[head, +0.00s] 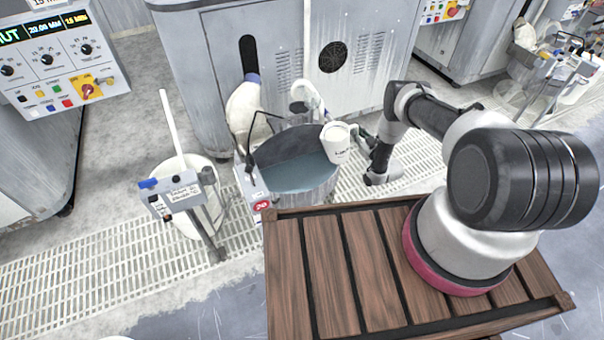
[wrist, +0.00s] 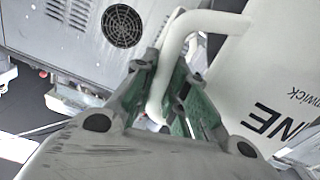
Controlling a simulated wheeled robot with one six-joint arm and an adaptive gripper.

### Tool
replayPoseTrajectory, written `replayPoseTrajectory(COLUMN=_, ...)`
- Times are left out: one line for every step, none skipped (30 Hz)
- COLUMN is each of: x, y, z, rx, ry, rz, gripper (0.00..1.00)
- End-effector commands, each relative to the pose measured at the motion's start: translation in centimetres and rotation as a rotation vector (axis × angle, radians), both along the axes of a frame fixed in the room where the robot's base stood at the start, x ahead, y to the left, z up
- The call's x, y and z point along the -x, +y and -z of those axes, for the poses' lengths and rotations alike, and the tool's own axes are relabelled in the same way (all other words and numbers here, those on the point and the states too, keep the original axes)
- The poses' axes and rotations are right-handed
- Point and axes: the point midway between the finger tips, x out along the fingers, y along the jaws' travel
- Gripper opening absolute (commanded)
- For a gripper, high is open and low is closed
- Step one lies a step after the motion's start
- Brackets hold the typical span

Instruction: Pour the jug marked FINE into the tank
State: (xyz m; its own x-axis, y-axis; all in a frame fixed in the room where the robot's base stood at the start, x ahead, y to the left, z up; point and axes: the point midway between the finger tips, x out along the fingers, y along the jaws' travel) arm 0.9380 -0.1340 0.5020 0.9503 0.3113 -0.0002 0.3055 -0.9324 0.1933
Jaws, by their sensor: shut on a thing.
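The white jug (head: 338,143) is at the right rim of the tank in the head view, apparently above it and leaning slightly. In the wrist view the jug (wrist: 285,85) fills the right side, with dark letters ending "NE" on it. My gripper (wrist: 168,105) is shut on the jug's white handle, its green pads either side of it. In the head view my gripper (head: 360,138) is small beside the jug. The tank (head: 318,190) is a round grey tub holding blue-grey liquid. No stream from the jug shows.
A white bucket (head: 205,215) with a labelled stand is left of the tank. A grey machine cabinet (head: 290,50) stands at the back. Floor grating runs around the tank.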

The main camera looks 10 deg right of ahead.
Motion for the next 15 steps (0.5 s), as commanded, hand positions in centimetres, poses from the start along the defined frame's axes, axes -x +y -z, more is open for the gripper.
replayPoseTrajectory(x=-0.1, y=0.2, z=-0.5, rx=0.019, ry=-0.012, rz=-0.001, gripper=0.0)
replayPoseTrajectory(x=0.0, y=0.4, z=-0.6, rx=0.033, ry=-0.016, rz=-0.002, gripper=0.0)
replayPoseTrajectory(x=0.0, y=0.5, z=-0.8, rx=0.052, ry=-0.022, rz=-0.001, gripper=0.0)
replayPoseTrajectory(x=0.0, y=0.6, z=-1.0, rx=0.067, ry=-0.028, rz=-0.001, gripper=0.0)
replayPoseTrajectory(x=0.0, y=0.7, z=-1.1, rx=0.08, ry=-0.032, rz=-0.001, gripper=0.0)
replayPoseTrajectory(x=0.1, y=0.9, z=-1.3, rx=0.1, ry=-0.039, rz=-0.002, gripper=0.0)
replayPoseTrajectory(x=0.1, y=1.0, z=-1.4, rx=0.113, ry=-0.043, rz=-0.002, gripper=0.0)
replayPoseTrajectory(x=0.2, y=1.2, z=-1.6, rx=0.127, ry=-0.048, rz=-0.002, gripper=0.0)
replayPoseTrajectory(x=0.2, y=1.2, z=-1.6, rx=0.14, ry=-0.051, rz=-0.002, gripper=0.0)
replayPoseTrajectory(x=0.3, y=1.3, z=-1.7, rx=0.147, ry=-0.052, rz=-0.001, gripper=0.0)
replayPoseTrajectory(x=0.3, y=1.4, z=-1.7, rx=0.153, ry=-0.054, rz=-0.001, gripper=0.0)
replayPoseTrajectory(x=0.3, y=1.5, z=-1.8, rx=0.162, ry=-0.057, rz=-0.001, gripper=0.0)
replayPoseTrajectory(x=0.4, y=1.5, z=-1.9, rx=0.17, ry=-0.061, rz=-0.001, gripper=0.0)
replayPoseTrajectory(x=0.4, y=1.6, z=-1.9, rx=0.177, ry=-0.063, rz=-0.001, gripper=0.0)
replayPoseTrajectory(x=0.4, y=1.7, z=-2.0, rx=0.186, ry=-0.066, rz=-0.001, gripper=0.0)
